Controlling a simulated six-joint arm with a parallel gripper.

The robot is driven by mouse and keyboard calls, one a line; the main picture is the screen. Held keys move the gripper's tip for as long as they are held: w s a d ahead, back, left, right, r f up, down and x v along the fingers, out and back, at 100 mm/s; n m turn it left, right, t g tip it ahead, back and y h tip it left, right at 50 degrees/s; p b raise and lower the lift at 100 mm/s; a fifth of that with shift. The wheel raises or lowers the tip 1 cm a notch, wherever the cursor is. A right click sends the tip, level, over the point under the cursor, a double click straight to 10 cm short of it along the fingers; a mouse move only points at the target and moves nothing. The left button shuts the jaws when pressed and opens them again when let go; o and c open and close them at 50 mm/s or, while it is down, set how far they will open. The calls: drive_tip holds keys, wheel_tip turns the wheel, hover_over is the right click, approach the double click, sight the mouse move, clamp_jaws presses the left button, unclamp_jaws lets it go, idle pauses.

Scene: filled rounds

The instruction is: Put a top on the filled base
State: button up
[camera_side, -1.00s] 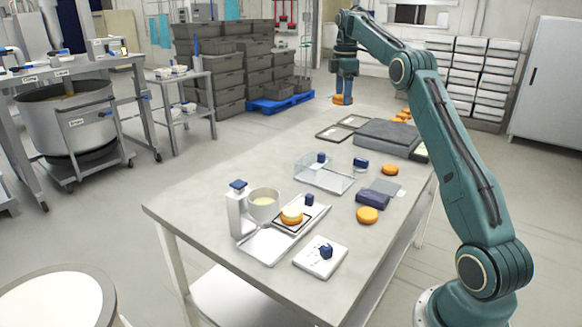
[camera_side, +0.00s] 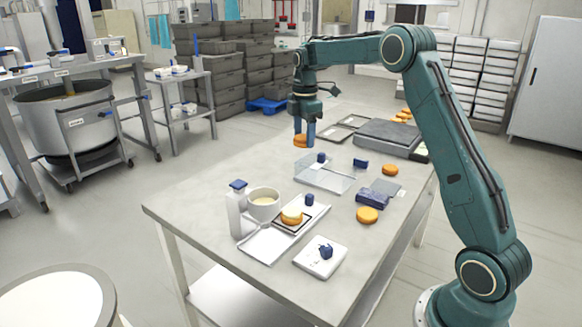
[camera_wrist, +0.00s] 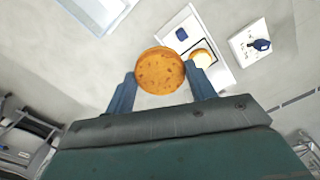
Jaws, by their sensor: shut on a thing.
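My gripper (camera_side: 304,136) is shut on an orange-brown round top (camera_side: 301,141) and holds it in the air above the far left part of the table. In the wrist view the top (camera_wrist: 160,71) sits between the two blue fingers (camera_wrist: 160,92). The filled base (camera_side: 292,217), a round with pale cream on it, rests on a dark-edged square on a white tray (camera_side: 262,244), nearer the camera and below my gripper. The base also shows in the wrist view (camera_wrist: 201,57), just right of the held top.
A bowl of cream (camera_side: 263,204) and a white dispenser (camera_side: 238,210) stand beside the tray. A clear box (camera_side: 325,176) lies between gripper and tray. Loose rounds (camera_side: 367,215) and a dark blue block (camera_side: 372,198) are at right.

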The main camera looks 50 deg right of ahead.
sight(292, 211)
drive_tip(key=s+a+f+n, duration=0.2)
drive_tip(key=s+a+f, duration=0.2)
drive_tip(key=a+f, duration=0.3)
drive_tip(key=a, duration=0.4)
drive_tip(key=shift+a+n, duration=0.3)
drive_tip(key=shift+a, duration=0.05)
drive_tip(key=shift+s+f, duration=0.1)
drive_tip(key=shift+f, duration=0.05)
drive_tip(key=shift+f, duration=2.8)
drive_tip(key=shift+f, duration=0.8)
drive_tip(key=o, duration=1.2)
drive_tip(key=shift+r, duration=0.1)
wheel_tip(292, 211, up, 7)
idle(0.8)
